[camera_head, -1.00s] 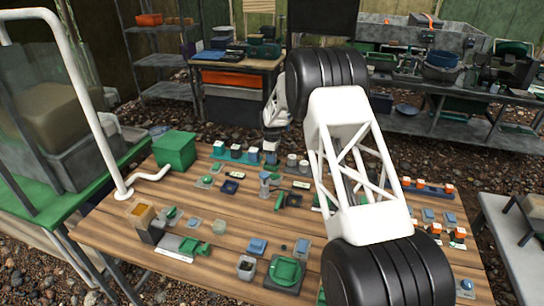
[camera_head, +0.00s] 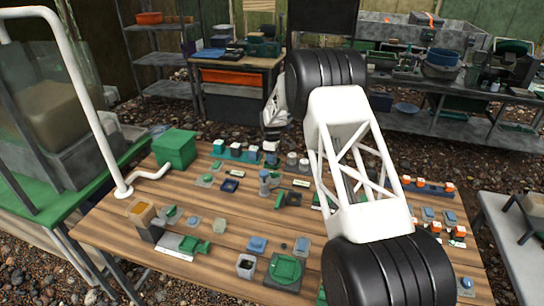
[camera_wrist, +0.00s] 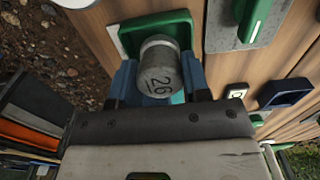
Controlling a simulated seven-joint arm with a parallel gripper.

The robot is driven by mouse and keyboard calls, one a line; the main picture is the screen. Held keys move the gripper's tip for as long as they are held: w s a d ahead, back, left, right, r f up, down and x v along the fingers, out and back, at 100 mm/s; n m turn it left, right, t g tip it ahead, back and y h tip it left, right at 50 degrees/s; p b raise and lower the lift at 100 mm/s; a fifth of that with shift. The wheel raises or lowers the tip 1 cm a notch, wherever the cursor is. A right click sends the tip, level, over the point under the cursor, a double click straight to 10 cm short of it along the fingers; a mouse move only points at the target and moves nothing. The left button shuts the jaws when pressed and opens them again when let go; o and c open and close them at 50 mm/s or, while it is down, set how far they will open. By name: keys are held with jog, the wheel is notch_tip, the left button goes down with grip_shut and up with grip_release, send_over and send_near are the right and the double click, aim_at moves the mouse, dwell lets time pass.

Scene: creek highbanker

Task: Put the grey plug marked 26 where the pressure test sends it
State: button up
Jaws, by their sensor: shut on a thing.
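The grey plug (camera_wrist: 160,72) marked 26 shows in the wrist view between the blue fingers of my gripper (camera_wrist: 160,88), which is shut on it. The number faces the camera. The plug is over or in a green tray-like thing (camera_wrist: 124,36) with a pale rim; I cannot tell whether it touches it. In the head view my pale wrist (camera_head: 277,108) is above the back of the wooden table (camera_head: 120,222), and the fingers and held plug cannot be made out clearly. I cannot tell from the markings where the pressure test sends the plug.
A green box (camera_head: 174,149) stands at the table's back left, beside a white pipe (camera_head: 85,100). A green round fitting (camera_head: 286,269) and many small blocks crowd the tabletop. In the wrist view a navy tray (camera_wrist: 285,92) lies right of my gripper. Bare wood shows at front left.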

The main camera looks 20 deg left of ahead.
jog(key=o, duration=1.1)
jog(key=shift+r, duration=3.7)
